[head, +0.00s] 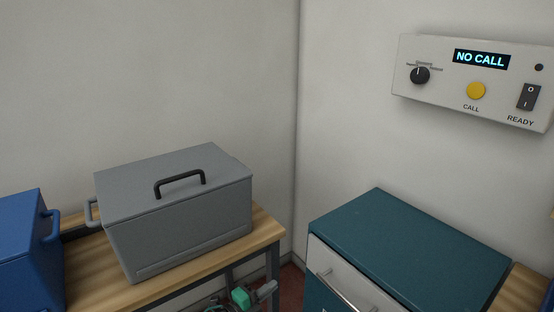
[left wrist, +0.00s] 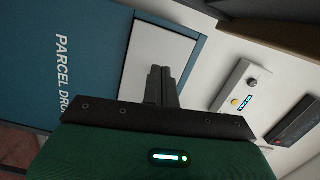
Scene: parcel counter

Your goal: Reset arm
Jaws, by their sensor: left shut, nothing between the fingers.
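My left gripper (head: 268,289) shows small at the bottom edge of the head view, low beside the wooden bench's right end, with a green part behind its fingers. In the left wrist view its two dark fingers (left wrist: 161,72) are together with nothing between them. Behind them there are a pale panel and a teal front (left wrist: 70,60) lettered "PARCEL DRO", the rest hidden by my gripper. The fingers appear apart from these surfaces. Most of my left arm is out of the head view. My right gripper is in neither view.
A grey lidded box (head: 180,215) and a blue box (head: 28,255) stand on the wooden bench (head: 262,237). A teal cabinet (head: 410,245) with a handled pale front stands at right. A wall panel (head: 440,90) reads "NO CALL". A gap separates bench and cabinet.

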